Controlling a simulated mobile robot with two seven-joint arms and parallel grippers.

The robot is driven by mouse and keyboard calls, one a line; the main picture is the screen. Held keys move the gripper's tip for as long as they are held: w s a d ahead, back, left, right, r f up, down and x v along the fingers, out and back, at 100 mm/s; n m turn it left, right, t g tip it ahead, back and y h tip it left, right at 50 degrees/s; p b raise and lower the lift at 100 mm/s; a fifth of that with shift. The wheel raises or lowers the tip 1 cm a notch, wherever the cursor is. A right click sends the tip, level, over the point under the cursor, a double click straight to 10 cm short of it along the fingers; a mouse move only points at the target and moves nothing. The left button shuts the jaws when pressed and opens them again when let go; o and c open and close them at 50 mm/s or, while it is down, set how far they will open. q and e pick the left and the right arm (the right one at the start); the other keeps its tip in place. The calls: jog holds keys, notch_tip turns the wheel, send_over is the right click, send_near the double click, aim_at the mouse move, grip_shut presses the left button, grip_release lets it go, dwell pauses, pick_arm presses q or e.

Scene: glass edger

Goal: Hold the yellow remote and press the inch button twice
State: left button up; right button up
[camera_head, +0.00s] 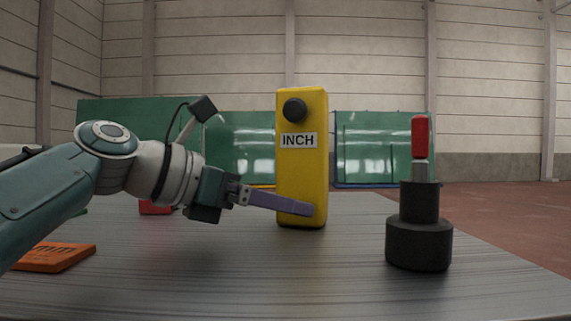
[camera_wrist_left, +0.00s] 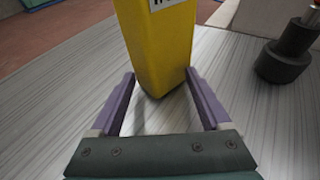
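The yellow remote (camera_head: 303,180) stands upright at the middle of the head view, with a black round button (camera_head: 294,110) above an INCH label (camera_head: 298,141). My left gripper (camera_head: 305,210) reaches in from the left at its lower part. One purple finger crosses in front of the remote; the other is hidden behind it. In the left wrist view the remote (camera_wrist_left: 160,45) fills nearly all the gap between the two fingertips (camera_wrist_left: 160,76). I cannot tell whether both fingers press on it. The remote's underside is close to the table. My right gripper is not in view.
A black stepped cylinder (camera_head: 418,242) with a red-topped stem stands to the right of the remote on the grey table (camera_head: 330,285). An orange block (camera_head: 55,257) lies at left, and a red object (camera_head: 155,208) sits behind my arm. Green panels (camera_head: 385,145) stand behind.

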pick_arm(q)
grip_shut()
dwell(0.4)
jog(key=shift+o, duration=2.3)
grip_release()
